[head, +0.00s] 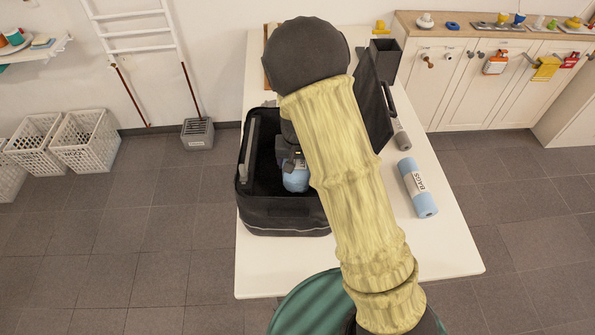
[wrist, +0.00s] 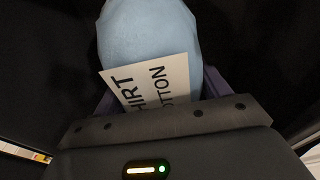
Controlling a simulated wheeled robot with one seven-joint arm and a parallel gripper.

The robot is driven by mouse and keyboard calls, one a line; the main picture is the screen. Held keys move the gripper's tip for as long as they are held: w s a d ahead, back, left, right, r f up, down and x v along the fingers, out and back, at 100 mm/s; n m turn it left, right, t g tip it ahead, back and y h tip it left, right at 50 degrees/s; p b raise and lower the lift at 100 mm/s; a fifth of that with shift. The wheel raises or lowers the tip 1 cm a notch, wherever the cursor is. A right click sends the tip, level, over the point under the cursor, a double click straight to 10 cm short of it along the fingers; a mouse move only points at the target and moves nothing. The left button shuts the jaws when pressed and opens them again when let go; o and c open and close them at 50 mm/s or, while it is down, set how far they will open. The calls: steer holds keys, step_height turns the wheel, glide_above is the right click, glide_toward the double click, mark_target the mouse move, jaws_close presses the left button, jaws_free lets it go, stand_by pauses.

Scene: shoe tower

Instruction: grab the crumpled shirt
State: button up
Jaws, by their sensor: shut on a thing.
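The crumpled shirt (head: 296,180) is a light blue bundle inside the open black bag (head: 285,224) on the white table. My gripper (head: 291,163) reaches down into the bag from above and is shut on the shirt. In the wrist view the shirt (wrist: 148,38) fills the space between my fingers, with a white label reading "SHIRT COTTON" in part. My gripper's dark palm (wrist: 170,120) covers its near side. My arm hides the right part of the bag in the head view. I cannot tell whether the shirt touches the bag floor.
A blue roll marked "BAGS" (head: 417,188) lies on the table right of my arm. The bag's walls surround my gripper closely. The front of the table (head: 285,270) is clear.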

step_height(320, 180, up, 3)
steer(key=shift+w+f, duration=0.1)
steer(key=shift+w, duration=0.05)
steer(key=shift+d+r, duration=0.15)
steer(key=shift+r, duration=0.3)
steer(key=shift+a, duration=0.2)
